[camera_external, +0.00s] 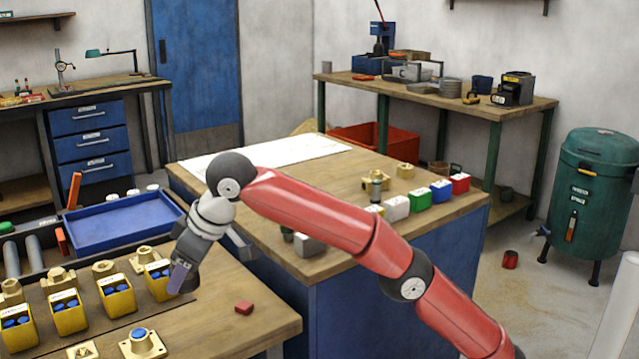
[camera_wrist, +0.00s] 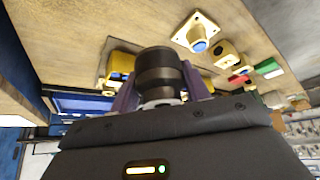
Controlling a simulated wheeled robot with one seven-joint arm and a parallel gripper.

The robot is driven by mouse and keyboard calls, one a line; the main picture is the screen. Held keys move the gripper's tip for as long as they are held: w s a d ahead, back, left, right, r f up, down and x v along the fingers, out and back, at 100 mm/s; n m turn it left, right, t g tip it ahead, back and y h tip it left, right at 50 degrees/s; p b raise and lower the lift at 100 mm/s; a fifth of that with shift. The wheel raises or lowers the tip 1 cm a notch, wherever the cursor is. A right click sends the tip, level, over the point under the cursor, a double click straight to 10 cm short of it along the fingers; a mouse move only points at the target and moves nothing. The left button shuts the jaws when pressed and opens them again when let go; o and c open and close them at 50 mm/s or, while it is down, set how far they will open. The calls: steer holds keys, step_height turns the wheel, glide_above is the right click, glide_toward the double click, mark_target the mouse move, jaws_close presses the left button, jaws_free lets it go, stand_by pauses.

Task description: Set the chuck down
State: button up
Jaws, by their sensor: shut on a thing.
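The chuck (camera_wrist: 158,72), a dark ribbed cylinder with a pale lower end, stands between the purple fingers of my gripper (camera_wrist: 160,94) in the wrist view. My gripper is shut on it. In the external view my gripper (camera_external: 181,277) points down over the near wooden bench (camera_external: 225,335), beside the right-hand yellow bin (camera_external: 160,288). The chuck cannot be made out there, and I cannot tell whether it touches the bench.
Several yellow bins with blue contents line the bench to the left, with brass fittings behind them. The blue tray (camera_external: 125,228) is behind. Bare wood lies to the right.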

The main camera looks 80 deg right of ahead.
steer(key=s+d+r, duration=0.1)
steer(key=d, duration=0.8)
steer(key=s+d+r+m, duration=0.1)
steer(key=d, duration=0.8)
steer(key=s+d+r+m+h, duration=0.1)
steer(key=d, duration=0.8)
steer(key=shift+s+d, duration=0.1)
steer(key=shift+d, duration=0.2)
steer(key=s+d+m, duration=0.1)
steer(key=s+d, duration=0.4)
steer(key=d, duration=0.3)
steer(key=s+d, duration=0.6)
steer(key=d, duration=0.1)
steer(key=s+d+r+m+h, duration=0.1)
steer(key=s+d, duration=0.4)
steer(key=d, duration=0.3)
steer(key=shift+s+d+m, duration=0.2)
steer(key=shift+d+m, duration=0.1)
steer(key=shift+f+b, duration=1.25)
steer(key=shift+f, duration=1.55)
